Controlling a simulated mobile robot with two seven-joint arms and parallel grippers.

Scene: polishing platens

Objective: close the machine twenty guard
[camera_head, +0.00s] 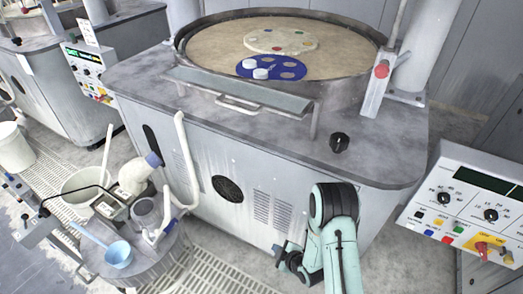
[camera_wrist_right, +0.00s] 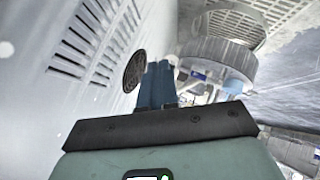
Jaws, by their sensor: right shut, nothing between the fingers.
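The guard (camera_head: 205,86) is a grey flat panel with a metal handle (camera_head: 243,104), lying low along the front of the round polishing platen (camera_head: 335,62) on the middle machine. No machine number is legible, so I cannot tell which is twenty. My right gripper (camera_head: 280,262) is low in front of the machine's front face, well below the guard and apart from it. In the right wrist view its two blue fingers (camera_wrist_right: 158,84) are together and empty, close to the vented machine side. My left gripper is not in view.
A blue carrier disc (camera_head: 287,74) with white pieces lies on the platen. A post with a red button (camera_head: 381,71) stands at its right. A control panel (camera_head: 470,208) is at the right. A drum stand (camera_head: 135,262) with jugs and a bowl stands at the lower left.

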